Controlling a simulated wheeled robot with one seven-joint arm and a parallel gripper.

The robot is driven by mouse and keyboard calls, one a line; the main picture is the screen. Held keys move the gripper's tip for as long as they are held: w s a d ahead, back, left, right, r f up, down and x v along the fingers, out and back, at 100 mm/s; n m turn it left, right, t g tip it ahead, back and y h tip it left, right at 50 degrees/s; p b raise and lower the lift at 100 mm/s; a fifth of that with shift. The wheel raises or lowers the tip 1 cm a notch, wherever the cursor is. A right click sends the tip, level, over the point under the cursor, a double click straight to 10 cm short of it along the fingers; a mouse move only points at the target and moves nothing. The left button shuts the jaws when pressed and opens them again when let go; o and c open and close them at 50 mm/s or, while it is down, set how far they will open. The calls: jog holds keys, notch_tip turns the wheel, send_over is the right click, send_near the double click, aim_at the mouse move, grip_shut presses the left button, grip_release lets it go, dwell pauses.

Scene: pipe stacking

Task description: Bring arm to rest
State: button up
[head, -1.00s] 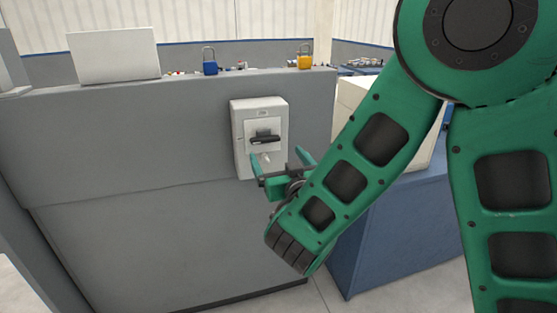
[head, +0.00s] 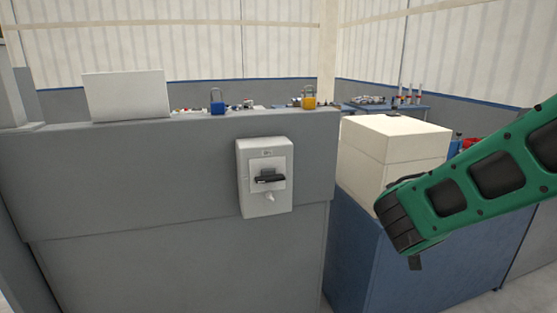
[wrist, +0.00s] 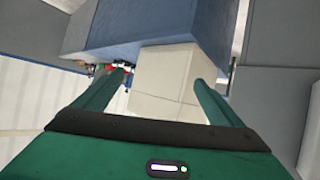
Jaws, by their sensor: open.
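My green arm reaches in from the right edge in the head view, in front of the blue cabinet. The fingers of my gripper are mostly hidden behind the arm there. In the wrist view my gripper (wrist: 162,85) is open, with two green fingers apart and nothing held between them. A pale box (wrist: 165,75) shows beyond the fingers, apart from them as far as I can tell. The switch box (head: 265,190) with a black handle (head: 270,179) is on the grey panel, well left of my arm. The handle lies about level.
The grey counter (head: 120,185) carries a white panel (head: 126,96), a blue padlock (head: 217,105) and a yellow padlock (head: 309,101). The pale box (head: 385,150) stands on the blue cabinet (head: 365,260), close to my arm. Space before the counter is clear.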

jog(key=s+d+f+m+g+y, duration=0.15)
jog(key=s+d+g, duration=0.3)
jog(key=s, duration=0.45)
jog(key=s+d+f+m+g, duration=0.1)
jog(key=s+d+f+g, duration=0.2)
jog(key=s+d, duration=0.45)
jog(key=s+a+n+g+y, duration=0.1)
jog(key=s+a+g+y, duration=0.2)
jog(key=s, duration=1.3)
jog(key=a+y, duration=0.2)
jog(key=a, duration=0.1)
jog(key=shift+s+r, duration=0.25)
jog(key=shift+r, duration=0.1)
jog(key=shift+w+f, duration=0.25)
jog(key=shift+w, duration=0.4)
jog(key=shift+c, duration=0.6)
